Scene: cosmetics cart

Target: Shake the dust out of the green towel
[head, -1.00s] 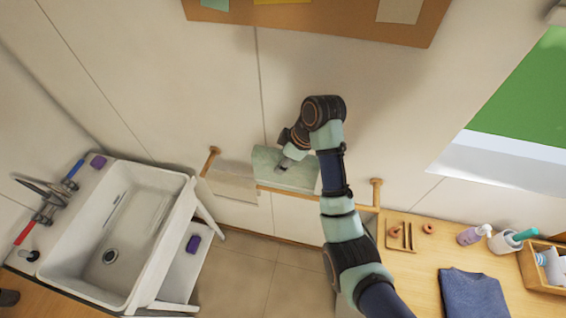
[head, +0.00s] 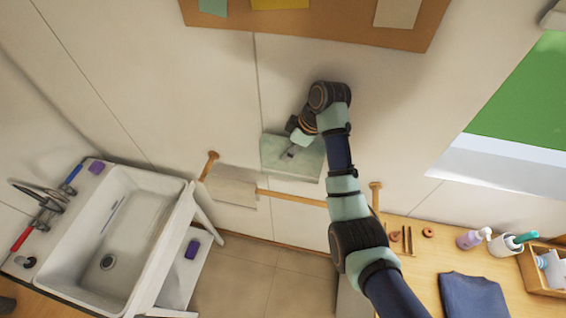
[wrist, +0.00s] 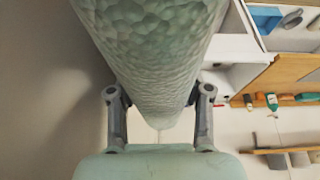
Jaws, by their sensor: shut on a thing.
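The pale green towel (head: 290,160) hangs in front of the wall, above the wooden rail in the head view. My gripper (head: 293,150) is shut on the towel near its middle. In the wrist view the towel's textured cloth (wrist: 155,50) fills the top centre and runs down between the two fingers. The fingertips and the exact grip are hidden by the cloth.
The wooden rail (head: 292,197) spans two pegs, with a pale cloth (head: 232,190) over its left part. A white sink (head: 125,235) stands at left. A wooden counter (head: 425,280) at right holds a blue folded cloth (head: 473,295) and bottles.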

